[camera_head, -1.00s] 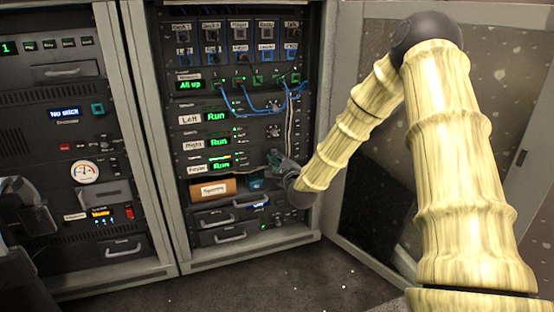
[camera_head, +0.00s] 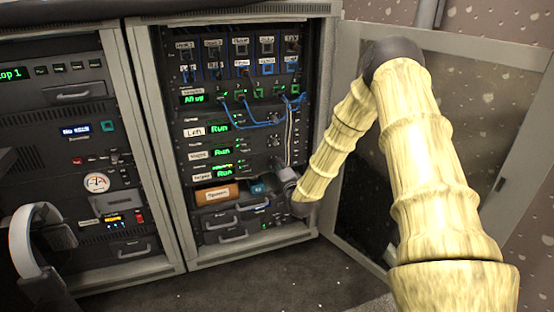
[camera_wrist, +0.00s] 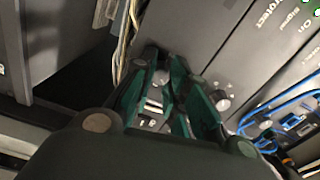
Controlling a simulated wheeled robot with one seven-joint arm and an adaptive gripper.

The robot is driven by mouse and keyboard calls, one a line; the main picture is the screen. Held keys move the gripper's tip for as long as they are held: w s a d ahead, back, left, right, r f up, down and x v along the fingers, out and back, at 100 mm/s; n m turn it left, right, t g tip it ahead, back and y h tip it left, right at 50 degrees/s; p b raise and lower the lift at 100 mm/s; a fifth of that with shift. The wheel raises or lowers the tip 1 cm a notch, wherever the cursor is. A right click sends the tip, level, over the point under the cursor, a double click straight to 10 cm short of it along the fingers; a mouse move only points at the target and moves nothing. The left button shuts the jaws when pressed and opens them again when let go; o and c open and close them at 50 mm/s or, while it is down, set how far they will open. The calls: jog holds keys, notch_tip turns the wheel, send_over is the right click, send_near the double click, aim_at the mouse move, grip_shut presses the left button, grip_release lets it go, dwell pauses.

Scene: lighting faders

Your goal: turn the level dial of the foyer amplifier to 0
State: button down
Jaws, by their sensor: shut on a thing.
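The foyer amplifier (camera_head: 224,172) is the lowest of three amplifiers in the right rack, with a green "Run" display. My gripper (camera_head: 286,177) is at the right end of its front panel. It hides the level dial in the head view. In the wrist view, my gripper's dark green fingers (camera_wrist: 160,75) point at the panel and are closed on a small grey knob (camera_wrist: 160,79), which appears to be the level dial. Its pointer and scale cannot be read. Another grey knob (camera_wrist: 222,104) shows just right of the fingers, apart from them.
Blue cables (camera_head: 250,122) hang across the upper rack, and pale cables (camera_head: 290,135) run down close to my gripper. An orange labelled box (camera_head: 216,195) sits below the amplifiers. The open rack door (camera_head: 400,150) stands to the right, behind my arm.

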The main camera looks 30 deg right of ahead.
jog(key=shift+n+p, duration=8.2)
jog(key=shift+n, duration=8.8)
jog(key=c, duration=1.3)
grip_release()
jog(key=shift+c, duration=0.2)
